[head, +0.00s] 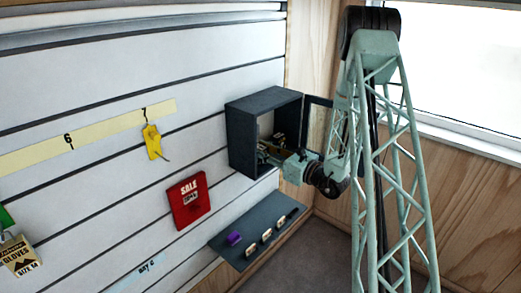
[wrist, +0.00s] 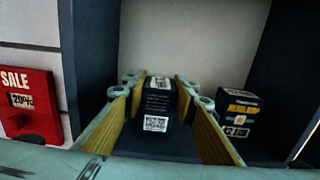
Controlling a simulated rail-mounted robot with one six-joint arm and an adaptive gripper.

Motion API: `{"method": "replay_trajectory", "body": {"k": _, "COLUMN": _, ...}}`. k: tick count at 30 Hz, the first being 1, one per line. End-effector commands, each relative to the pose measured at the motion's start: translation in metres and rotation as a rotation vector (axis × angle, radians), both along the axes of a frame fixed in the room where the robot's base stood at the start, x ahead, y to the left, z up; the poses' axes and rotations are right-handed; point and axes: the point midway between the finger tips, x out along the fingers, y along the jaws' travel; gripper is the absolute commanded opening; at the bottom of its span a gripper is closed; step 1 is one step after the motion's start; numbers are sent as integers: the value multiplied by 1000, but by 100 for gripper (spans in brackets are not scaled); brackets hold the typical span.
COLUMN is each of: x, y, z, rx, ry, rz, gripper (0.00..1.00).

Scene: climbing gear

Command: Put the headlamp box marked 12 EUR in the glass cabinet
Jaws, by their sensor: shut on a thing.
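The glass cabinet (head: 238,138) is a dark box on the slatted wall, with its door (head: 319,128) swung open to the right. My gripper (head: 270,153) reaches in through its front. In the wrist view my gripper (wrist: 158,84) has its yellow-lined fingers on both sides of a dark box (wrist: 157,84) with a barcode label, and is shut on it. The box is inside, at or just above the cabinet floor; contact is unclear. Its price is not readable. A second dark headlamp box (wrist: 238,112) stands to the right inside, its price ending in "2 EUR", first digit unclear.
A dark shelf (head: 241,258) below the cabinet carries a purple item (head: 234,238) and several small pale items. A red sale sign (head: 188,202) hangs left of the cabinet. A yellow tag (head: 153,141) hangs under the 7 mark. The cabinet's side walls flank my gripper.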

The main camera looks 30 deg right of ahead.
Motion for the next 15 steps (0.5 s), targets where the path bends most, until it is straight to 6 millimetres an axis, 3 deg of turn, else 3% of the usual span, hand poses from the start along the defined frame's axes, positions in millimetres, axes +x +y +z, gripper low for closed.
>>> {"method": "replay_trajectory", "body": {"k": 5, "x": 0, "y": 0, "z": -2, "rx": 0, "ry": 0, "rz": 0, "gripper": 12}}
{"method": "replay_trajectory", "body": {"k": 6, "x": 0, "y": 0, "z": -3, "rx": 0, "ry": 0, "rz": 0, "gripper": 26}}
{"method": "replay_trajectory", "body": {"k": 10, "x": 0, "y": 0, "z": -2, "rx": 0, "ry": 0, "rz": 0, "gripper": 38}}
{"method": "replay_trajectory", "body": {"k": 15, "x": 0, "y": 0, "z": -2, "rx": 0, "ry": 0, "rz": 0, "gripper": 39}}
